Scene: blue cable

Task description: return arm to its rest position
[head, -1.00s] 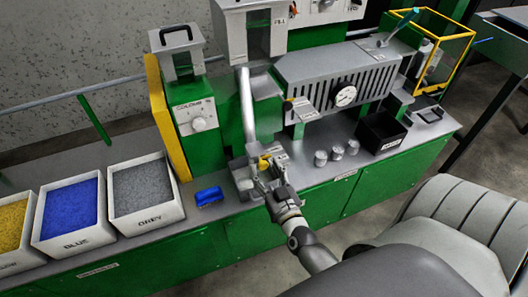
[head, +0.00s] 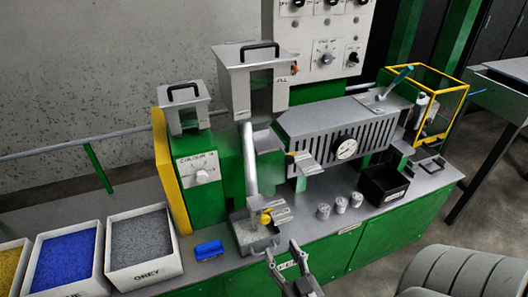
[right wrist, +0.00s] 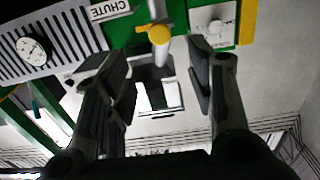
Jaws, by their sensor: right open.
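My right gripper (head: 288,262) is at the bottom centre of the head view, in front of the bench edge. Its two dark fingers stand apart with nothing between them, and they also show apart in the right wrist view (right wrist: 165,85). Beyond it, the chute's yellow knob (head: 266,217) sits above a small grey tray (head: 252,243) at the foot of the machine. The yellow knob also shows in the right wrist view (right wrist: 159,34), between and beyond the fingers. A gap separates the gripper from the knob. My left gripper is in no view.
Bins of yellow, blue (head: 64,262) and grey (head: 141,244) pellets stand at the left. A blue block (head: 209,250) lies beside the tray. Several small metal cylinders (head: 340,205) and a black box (head: 384,184) stand right of it.

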